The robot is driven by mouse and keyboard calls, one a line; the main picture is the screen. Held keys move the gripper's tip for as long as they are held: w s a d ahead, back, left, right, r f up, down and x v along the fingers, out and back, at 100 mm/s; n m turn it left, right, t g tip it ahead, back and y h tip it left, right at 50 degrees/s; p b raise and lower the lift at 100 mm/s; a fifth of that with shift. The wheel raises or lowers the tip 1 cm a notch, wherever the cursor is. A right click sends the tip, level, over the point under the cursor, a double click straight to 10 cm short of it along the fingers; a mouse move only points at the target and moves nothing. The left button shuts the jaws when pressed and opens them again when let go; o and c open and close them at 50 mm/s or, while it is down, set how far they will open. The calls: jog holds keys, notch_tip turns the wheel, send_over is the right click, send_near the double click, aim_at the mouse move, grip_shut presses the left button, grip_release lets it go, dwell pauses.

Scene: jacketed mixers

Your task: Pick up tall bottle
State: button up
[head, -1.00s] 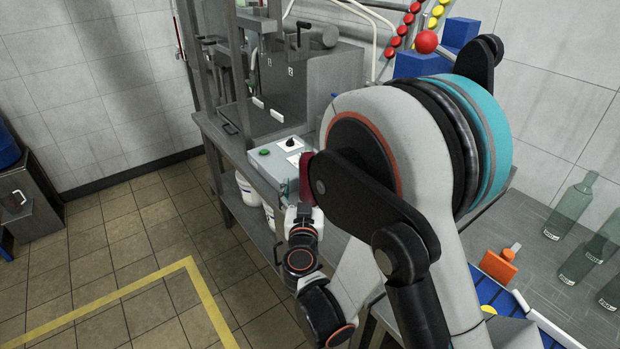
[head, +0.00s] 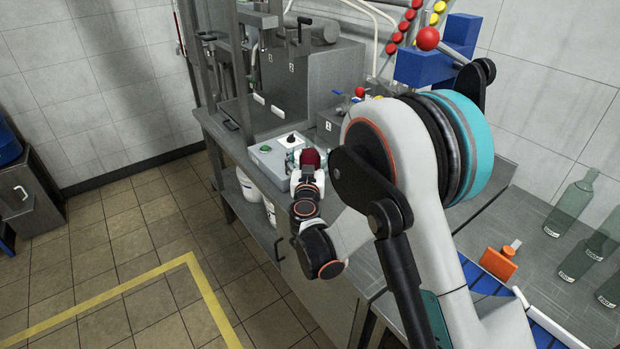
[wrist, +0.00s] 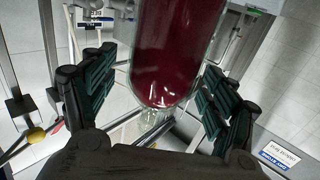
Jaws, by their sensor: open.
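In the wrist view, a tall clear bottle (wrist: 170,60) filled with dark red stands between the two finger pads of my gripper (wrist: 157,95). Its rounded red lower end and clear glass base show; its top is cut off by the frame. The fingers are open, with a visible gap on each side of the glass. In the head view, the red bottle (head: 310,158) shows just beyond my gripper (head: 307,172), by the front edge of the bench. My gripper hides its lower part.
A grey control box (head: 268,158) with a green button and black knob is close to the left of the gripper. Several green glass bottles (head: 575,205) and an orange container (head: 498,262) stand on the right-hand table. White buckets (head: 248,186) sit under the bench.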

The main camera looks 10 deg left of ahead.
jog(key=shift+w, duration=0.25)
jog(key=shift+a, duration=0.1)
grip_shut()
